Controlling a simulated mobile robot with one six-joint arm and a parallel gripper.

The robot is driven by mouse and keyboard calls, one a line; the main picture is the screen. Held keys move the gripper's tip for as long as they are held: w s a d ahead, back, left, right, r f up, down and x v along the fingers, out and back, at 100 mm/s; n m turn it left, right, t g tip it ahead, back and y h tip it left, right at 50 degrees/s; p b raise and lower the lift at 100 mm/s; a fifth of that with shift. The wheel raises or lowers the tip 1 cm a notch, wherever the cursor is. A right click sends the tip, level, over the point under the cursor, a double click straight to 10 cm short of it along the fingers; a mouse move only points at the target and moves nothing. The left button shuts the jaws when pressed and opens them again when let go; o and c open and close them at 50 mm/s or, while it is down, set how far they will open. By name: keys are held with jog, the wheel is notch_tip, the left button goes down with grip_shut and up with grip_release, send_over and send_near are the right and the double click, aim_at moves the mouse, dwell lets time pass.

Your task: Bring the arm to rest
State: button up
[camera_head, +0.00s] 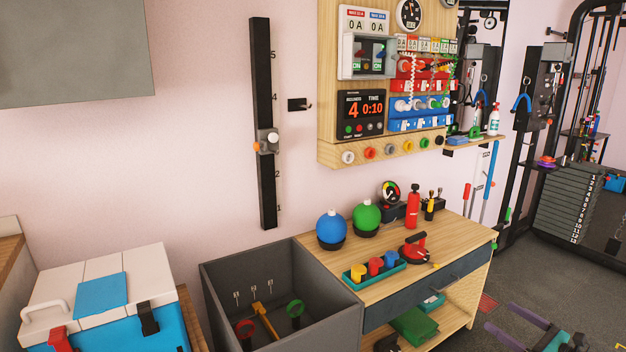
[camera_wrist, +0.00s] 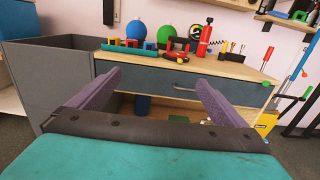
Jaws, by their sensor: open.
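My gripper (camera_head: 499,316) shows at the bottom right of the head view, low over the dark floor and to the right of the wooden workbench (camera_head: 455,232). In the wrist view my gripper (camera_wrist: 159,80) has its two purple fingers spread wide apart, with nothing between them. Its fingers point toward the front of the bench, where a dark drawer (camera_wrist: 150,76) is closed. The fingers appear apart from the bench. Most of the arm is out of view.
A grey open bin (camera_head: 222,302) stands left of the bench, and a blue-and-white cooler (camera_head: 168,325) farther left. Blue (camera_head: 332,228) and green (camera_head: 366,217) balls, a red bottle (camera_head: 412,207) and a teal tray (camera_head: 398,268) sit on the bench. A weight machine (camera_head: 565,205) stands right.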

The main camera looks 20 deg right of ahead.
jog(key=w+a+f+n+g+y+p, duration=0.1)
jog(key=w+a+f+n+g, duration=0.1)
jog(key=a+f, duration=0.35)
jog(key=w+a+f+n+g+y+p, duration=0.1)
jog(key=w+a+f+n+g, duration=0.15)
jog(key=a, duration=0.55)
jog(key=w+a+f+n+g+y+p, duration=0.1)
jog(key=w+a+f+n+g, duration=0.2)
jog(key=a, duration=0.4)
jog(key=s+a+f+n+g+y+p, duration=0.1)
jog(key=a+f+n+g+p, duration=0.15)
jog(key=a+f, duration=0.45)
jog(key=s+a+f+n+g+p, duration=0.1)
jog(key=a+f+n+g, duration=0.15)
jog(key=a, duration=0.85)
jog(key=s+a+f+n+g+h+p, duration=0.1)
jog(key=s+a+f+n+g+p, duration=0.15)
jog(key=s+a+n, duration=0.45)
jog(key=s+a+f+n+g+h+p, duration=0.1)
jog(key=s+a+f+n+g+h, duration=0.2)
jog(key=s+a, duration=0.4)
jog(key=s+a+f+n+g+h+p, duration=0.1)
jog(key=s+a+n+g+h, duration=0.1)
jog(key=s+n, duration=0.3)
jog(key=s+a+f+n+g+h+p, duration=0.1)
jog(key=s+a+n+g+h+p, duration=0.1)
jog(key=s+n, duration=0.3)
jog(key=shift+s+g+h, duration=0.4)
jog(key=shift+s+h, duration=0.1)
jog(key=shift+s, duration=0.7)
